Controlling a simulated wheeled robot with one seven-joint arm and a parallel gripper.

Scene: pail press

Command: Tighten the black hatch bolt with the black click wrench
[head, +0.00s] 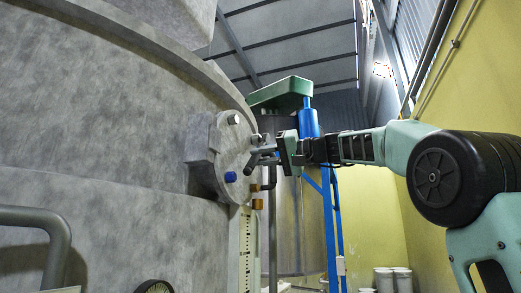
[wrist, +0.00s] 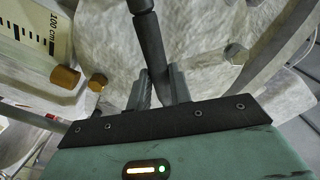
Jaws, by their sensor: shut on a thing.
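The round grey hatch (head: 213,160) sits on the side of a large tank, with several bolt heads around its rim. A silver bolt (head: 234,118) is at its top and a blue bolt (head: 230,177) at its lower part. My gripper (head: 268,153) is at the hatch's right edge, shut on a dark wrench (wrist: 152,45). In the wrist view the wrench's bar passes between the two fingers and runs up out of the picture. I cannot make out the black bolt or what the wrench's far end touches.
Two orange-brown caps (head: 257,188) (head: 257,204) sit just below the hatch; they also show in the wrist view (wrist: 65,77). A measuring scale (head: 246,245) runs down below. A blue post (head: 327,230) and a yellow wall (head: 370,215) stand to the right.

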